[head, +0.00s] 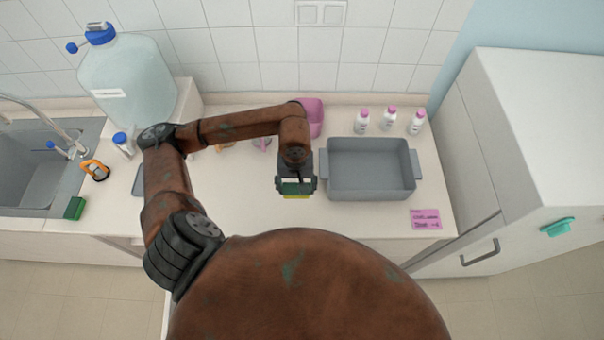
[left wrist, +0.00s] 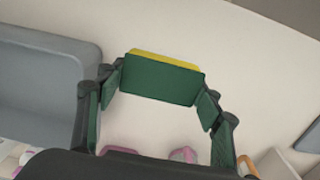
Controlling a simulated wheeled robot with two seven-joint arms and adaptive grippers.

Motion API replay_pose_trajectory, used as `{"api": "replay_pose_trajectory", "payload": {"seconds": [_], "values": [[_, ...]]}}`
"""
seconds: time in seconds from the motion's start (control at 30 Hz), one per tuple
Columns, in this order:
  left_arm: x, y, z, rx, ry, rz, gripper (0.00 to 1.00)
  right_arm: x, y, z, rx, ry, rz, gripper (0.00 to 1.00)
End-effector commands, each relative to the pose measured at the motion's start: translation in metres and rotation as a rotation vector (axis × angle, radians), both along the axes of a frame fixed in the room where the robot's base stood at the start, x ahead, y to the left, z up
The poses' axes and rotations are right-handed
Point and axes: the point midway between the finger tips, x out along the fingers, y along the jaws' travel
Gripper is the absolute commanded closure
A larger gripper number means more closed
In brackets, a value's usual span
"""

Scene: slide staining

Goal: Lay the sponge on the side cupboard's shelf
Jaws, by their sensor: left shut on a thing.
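The sponge (left wrist: 160,78) is a block with a dark green face and a yellow layer, shown in the left wrist view between the fingers. My left gripper (head: 297,186) is shut on it, above the counter just left of the grey tray. In the head view only a little of the sponge (head: 297,196) shows under the gripper, with a yellow edge. The side cupboard (head: 535,130) is a tall white unit on the right, with a grey bar handle (head: 480,252) low on its side. I cannot make out its shelf. My right gripper is not in view.
A grey tray (head: 372,193) stands on the counter, with several pink-capped bottles (head: 389,119) behind and a pink card (head: 425,219) in front. A large blue-capped jug (head: 128,80) and a sink (head: 35,165) are at left. A green block (head: 75,208) lies by the sink.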

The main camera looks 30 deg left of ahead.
Motion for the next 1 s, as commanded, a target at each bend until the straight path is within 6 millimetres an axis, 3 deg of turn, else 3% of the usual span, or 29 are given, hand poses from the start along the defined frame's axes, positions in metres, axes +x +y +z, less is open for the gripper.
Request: {"api": "replay_pose_trajectory", "payload": {"seconds": [0.2,0.4,0.7,1.0], "values": [[0.041,0.027,-0.023,-0.002,0.005,0.007,0.62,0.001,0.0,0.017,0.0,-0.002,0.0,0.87],[0.064,0.042,-0.058,-0.003,0.003,0.006,0.62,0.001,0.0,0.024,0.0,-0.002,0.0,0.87],[0.079,0.052,-0.082,-0.001,0.003,0.004,0.62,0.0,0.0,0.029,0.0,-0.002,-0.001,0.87],[0.079,0.052,-0.109,-0.001,-0.001,0.003,0.62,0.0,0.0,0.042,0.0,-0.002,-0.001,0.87]]}}
